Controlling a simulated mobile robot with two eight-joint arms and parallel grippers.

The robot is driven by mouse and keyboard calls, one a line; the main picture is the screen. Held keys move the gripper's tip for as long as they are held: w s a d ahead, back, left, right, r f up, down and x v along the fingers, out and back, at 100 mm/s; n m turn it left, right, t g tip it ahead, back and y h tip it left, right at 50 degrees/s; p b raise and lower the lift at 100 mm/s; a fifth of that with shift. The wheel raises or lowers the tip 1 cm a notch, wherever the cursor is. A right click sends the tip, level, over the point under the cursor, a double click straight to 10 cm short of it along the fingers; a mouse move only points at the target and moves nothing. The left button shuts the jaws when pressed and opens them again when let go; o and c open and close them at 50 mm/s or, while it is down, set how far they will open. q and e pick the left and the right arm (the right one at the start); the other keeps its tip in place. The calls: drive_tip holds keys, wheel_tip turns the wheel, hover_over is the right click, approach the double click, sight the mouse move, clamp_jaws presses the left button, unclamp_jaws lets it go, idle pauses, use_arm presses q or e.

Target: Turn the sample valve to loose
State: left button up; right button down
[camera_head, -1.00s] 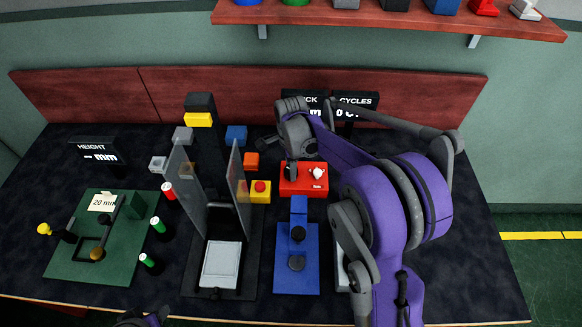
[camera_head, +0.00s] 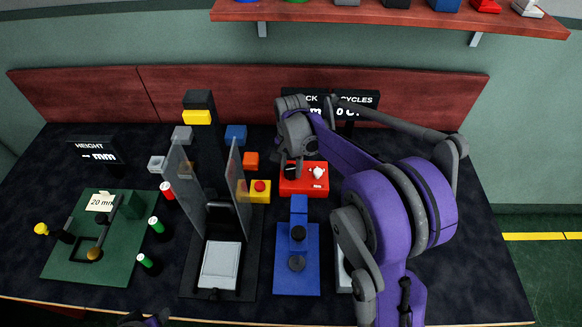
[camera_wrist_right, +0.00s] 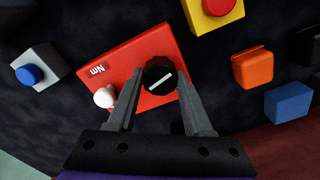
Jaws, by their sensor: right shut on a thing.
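A red box (camera_head: 305,181) stands on the table, with a black round knob and a small white knob (camera_head: 317,173) on top. In the right wrist view the red box (camera_wrist_right: 135,52) carries an "Nm" label, and the black knob (camera_wrist_right: 160,72) has a white line set slantwise. My right gripper (camera_wrist_right: 157,88) is shut on the black knob, one finger on each side. In the head view my right gripper (camera_head: 291,171) reaches down onto the box's left part and hides most of the knob. Only a bit of my left arm shows at the bottom edge.
A yellow box with a red button (camera_head: 260,188) and an orange block (camera_head: 251,160) stand close left of the red box. A blue stand (camera_head: 297,270) is in front. A black press with clear shields (camera_head: 217,265) stands further left, beside a green board (camera_head: 75,262).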

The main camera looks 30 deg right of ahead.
drive_tip(key=n, duration=0.3)
drive_tip(key=shift+n, duration=0.4)
drive_tip(key=n, duration=0.3)
drive_tip(key=shift+n, duration=0.3)
drive_tip(key=n, duration=0.3)
drive_tip(key=shift+n+b, duration=0.3)
drive_tip(key=shift+n, duration=2)
drive_tip(key=shift+c, duration=1.5)
unclamp_jaws()
drive_tip(key=shift+r, duration=0.1)
